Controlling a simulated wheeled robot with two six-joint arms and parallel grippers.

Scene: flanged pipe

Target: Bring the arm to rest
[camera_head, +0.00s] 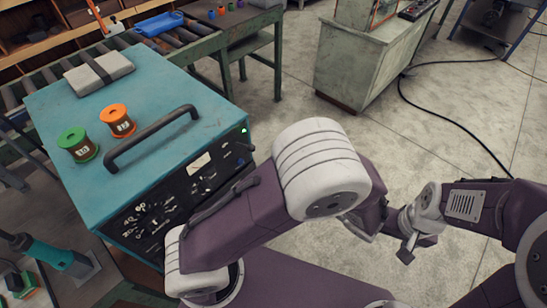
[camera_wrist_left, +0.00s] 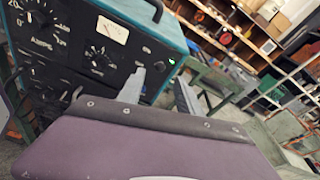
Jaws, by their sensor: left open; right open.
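My left arm (camera_head: 325,180) comes in bent from the left and its large white joint stands in front of the box's right side. In the head view I cannot make out the left fingertips. In the left wrist view my left gripper (camera_wrist_left: 160,80) shows two grey fingers apart, with nothing between them, beside the box's front panel. My right gripper (camera_head: 408,248) is near the end of the right arm, low at the right of the picture. It is small and partly turned away, open, with nothing seen in it.
A teal box (camera_head: 150,100) with a black handle carries a green spool (camera_head: 77,144), an orange spool (camera_head: 118,120) and a grey block (camera_head: 98,72). Its front panel (camera_wrist_left: 85,50) is close to the left gripper. A grey-green cabinet (camera_head: 370,55) stands behind. Floor (camera_head: 430,130) between is clear except for a cable.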

